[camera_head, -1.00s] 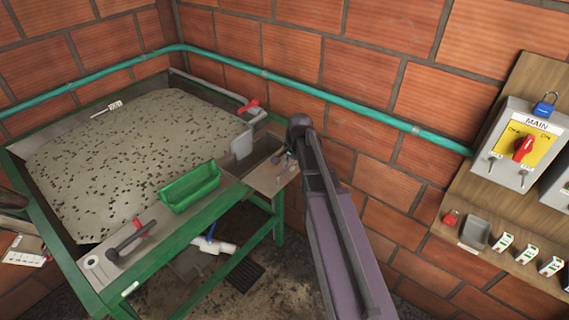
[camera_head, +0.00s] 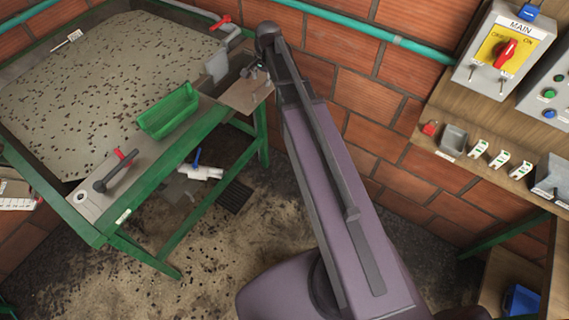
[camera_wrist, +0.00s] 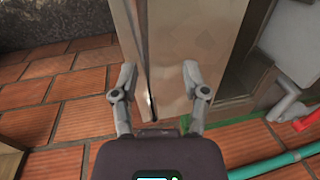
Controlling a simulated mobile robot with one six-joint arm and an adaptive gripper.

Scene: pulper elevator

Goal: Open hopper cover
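My gripper (camera_wrist: 160,80) is open in the wrist view, its two fingers spread apart. A tan metal panel (camera_wrist: 185,40) with a straight edge fills the view ahead of and between the fingers; I cannot tell whether they touch it. In the head view, my gripper (camera_head: 256,72) is small and partly hidden by my arm, near a beige metal plate (camera_head: 245,97) at the corner of the green-framed table. I cannot clearly identify the hopper cover in either view.
A teal pipe (camera_head: 370,36) runs along the brick wall. A control board with a MAIN switch (camera_head: 505,50) is at right.

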